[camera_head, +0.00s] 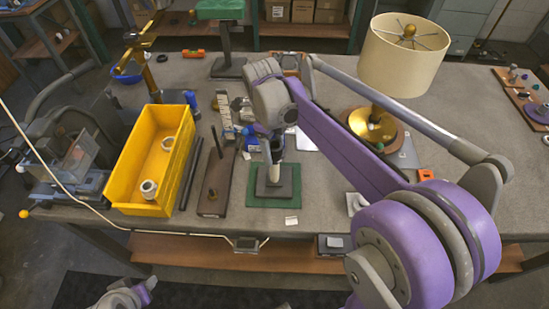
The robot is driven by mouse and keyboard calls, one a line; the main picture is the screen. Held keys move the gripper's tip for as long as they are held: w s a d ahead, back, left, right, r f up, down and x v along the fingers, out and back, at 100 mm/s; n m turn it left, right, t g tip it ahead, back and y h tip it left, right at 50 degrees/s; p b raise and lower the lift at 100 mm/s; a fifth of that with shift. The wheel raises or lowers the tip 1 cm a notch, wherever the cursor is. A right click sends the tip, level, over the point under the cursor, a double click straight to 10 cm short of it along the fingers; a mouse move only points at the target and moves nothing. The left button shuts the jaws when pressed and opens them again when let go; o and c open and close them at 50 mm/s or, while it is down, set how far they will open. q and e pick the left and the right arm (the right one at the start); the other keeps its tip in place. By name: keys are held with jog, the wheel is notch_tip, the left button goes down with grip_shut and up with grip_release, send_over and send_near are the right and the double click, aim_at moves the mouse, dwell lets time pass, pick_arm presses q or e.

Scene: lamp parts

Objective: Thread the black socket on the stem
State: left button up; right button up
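My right arm reaches in from the lower right, and its gripper (272,146) points down over the lamp base on the green mat. The square dark base (284,187) lies on the green mat (255,200). A short pale stem (275,173) stands upright on it, directly below the gripper. Something dark shows at the fingertips, but I cannot tell whether it is the black socket. The fingers are too small and covered to show their opening. A purple and grey part of my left arm shows at the bottom left; its gripper is out of view.
A yellow bin (124,172) with white rings stands left. Beside it is a brown board (216,182) with an upright rod. A finished lamp with a cream shade (402,62) stands right of my arm. A green-topped stand (228,68) is behind. The table's front edge is close.

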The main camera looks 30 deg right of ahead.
jog(key=c, duration=0.7)
jog(key=shift+m, duration=0.5)
grip_shut()
jog(key=o, duration=1.5)
grip_release()
jog(key=shift+o, duration=0.2)
notch_tip(320, 180, up, 11)
jog(key=w, duration=0.1)
jog(key=shift+a+f+p, duration=0.15)
jog(key=shift+a+p, duration=0.1)
jog(key=shift+p, duration=0.15)
